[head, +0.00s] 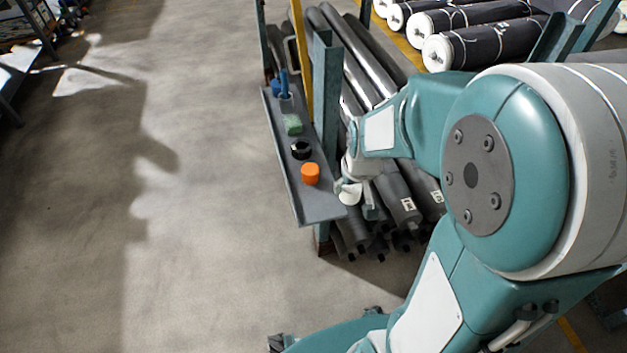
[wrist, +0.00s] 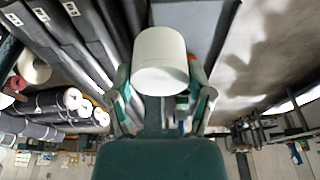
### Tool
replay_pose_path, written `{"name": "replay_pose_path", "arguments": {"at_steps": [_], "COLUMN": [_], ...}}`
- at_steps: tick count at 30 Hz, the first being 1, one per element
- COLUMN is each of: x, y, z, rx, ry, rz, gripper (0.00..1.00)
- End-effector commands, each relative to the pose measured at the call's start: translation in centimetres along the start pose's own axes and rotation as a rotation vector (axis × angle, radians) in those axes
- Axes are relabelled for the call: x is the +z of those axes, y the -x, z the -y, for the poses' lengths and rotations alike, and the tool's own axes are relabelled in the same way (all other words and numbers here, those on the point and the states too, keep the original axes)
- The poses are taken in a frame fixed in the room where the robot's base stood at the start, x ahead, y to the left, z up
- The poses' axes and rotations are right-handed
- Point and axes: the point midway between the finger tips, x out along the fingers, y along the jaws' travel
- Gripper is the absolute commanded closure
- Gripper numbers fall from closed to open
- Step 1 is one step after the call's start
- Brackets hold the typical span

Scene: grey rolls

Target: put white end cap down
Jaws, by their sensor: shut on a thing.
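The white end cap (wrist: 160,58) is a short, smooth white cylinder, large in the wrist view. My gripper (wrist: 161,82) is shut on it, with a teal finger on each side. In the head view the cap (head: 349,193) shows small at the end of my arm. It is just right of the near end of the narrow grey shelf (head: 318,208). My gripper (head: 358,190) is partly hidden there. I cannot tell the cap's exact height relative to the shelf.
The shelf holds an orange cap (head: 310,174), a black ring (head: 301,149), a green block (head: 292,124) and blue items (head: 285,88). Its near end is bare. Dark rolls (head: 398,200) lie in the rack beside it. A teal post (head: 327,95) stands along the shelf. Open floor (head: 200,200) lies left.

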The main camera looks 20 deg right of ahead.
Motion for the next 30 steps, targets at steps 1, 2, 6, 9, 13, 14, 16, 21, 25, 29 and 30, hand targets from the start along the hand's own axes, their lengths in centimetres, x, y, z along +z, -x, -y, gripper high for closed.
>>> {"name": "replay_pose_path", "arguments": {"at_steps": [1, 2, 6, 9, 13, 14, 16, 21, 25, 29, 30], "x": [-0.7, -1.1, -2.8, -3.3, -4.0, -4.1, -4.4, -4.7, -4.3, -4.0, -4.0], "y": [-0.8, -1.2, -3.2, -5.1, -7.2, -7.5, -8.1, -9.1, -11.0, -12.2, -12.2], "z": [0.8, 1.2, 2.9, 3.6, 4.6, 4.7, 5.0, 5.4, 5.5, 5.5, 5.5], "rx": [-0.001, -0.001, 0.0, -0.001, 0.0, 0.0, 0.0, 0.0, 0.001, 0.0, 0.0], "ry": [0.006, 0.006, 0.004, 0.002, 0.001, 0.001, 0.0, -0.001, -0.001, -0.002, -0.002], "rz": [0.004, 0.003, 0.005, 0.005, 0.005, 0.003, 0.002, 0.002, 0.005, 0.002, 0.0], "gripper": [0.63, 0.63, 0.63, 0.63, 0.63, 0.63, 0.63, 0.63, 0.63, 0.63, 0.68]}}
